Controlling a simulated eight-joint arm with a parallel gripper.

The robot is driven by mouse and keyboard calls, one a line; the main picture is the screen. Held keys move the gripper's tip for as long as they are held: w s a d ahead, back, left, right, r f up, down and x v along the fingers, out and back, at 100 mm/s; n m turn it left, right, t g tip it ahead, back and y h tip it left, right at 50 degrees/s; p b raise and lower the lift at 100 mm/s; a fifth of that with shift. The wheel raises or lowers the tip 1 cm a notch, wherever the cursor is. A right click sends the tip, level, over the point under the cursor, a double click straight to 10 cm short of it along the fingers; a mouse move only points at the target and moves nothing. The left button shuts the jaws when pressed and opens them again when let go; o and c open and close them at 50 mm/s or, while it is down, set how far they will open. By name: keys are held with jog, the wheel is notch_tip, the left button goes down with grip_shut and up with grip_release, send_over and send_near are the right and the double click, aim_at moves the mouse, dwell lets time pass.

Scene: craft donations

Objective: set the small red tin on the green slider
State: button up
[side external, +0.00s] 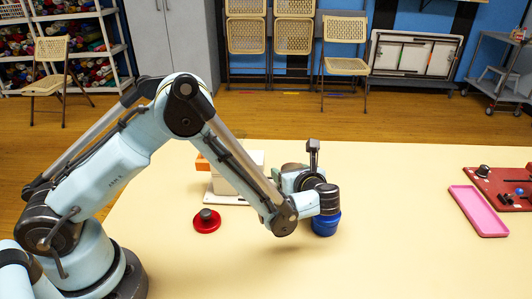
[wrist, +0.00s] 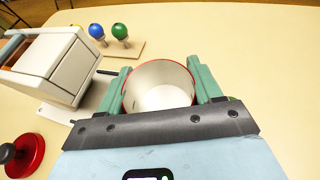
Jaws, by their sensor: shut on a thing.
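In the wrist view, my gripper (wrist: 161,85) has its two teal fingers closed on either side of a round, open-topped tin. This small red tin (wrist: 160,88) shows a thin red rim and a pale metal inside; its outer wall is mostly hidden. I cannot make out the green slider for certain. A small bit of bright green (wrist: 232,99) shows beside the right finger, mostly covered.
A pale box (wrist: 45,62) on a white base stands close left. A red disc with a black knob (side external: 207,222) lies front left. Blue and green bulbs stand on a beige board (wrist: 122,49) beyond. A pink tray (side external: 478,211) and red panel (side external: 497,184) lie right; between is clear table.

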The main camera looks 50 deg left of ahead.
jog(key=shift+w+d+r+h, duration=0.1)
jog(key=shift+w+d+h, duration=0.2)
jog(key=shift+w+d, duration=0.15)
jog(key=shift+r+t, duration=0.3)
jog(key=shift+r, duration=0.5)
jog(key=shift+s+a+f, duration=0.2)
jog(key=shift+s+a, duration=0.1)
jog(key=shift+s, duration=0.2)
dwell(0.5)
jog(key=shift+r, duration=0.3)
jog(key=shift+a+r, duration=0.1)
jog(key=shift+r, duration=0.5)
jog(key=shift+w, duration=0.1)
jog(key=shift+w+f, duration=0.1)
jog(key=shift+f, duration=0.8)
dwell(0.9)
jog(key=o, duration=0.8)
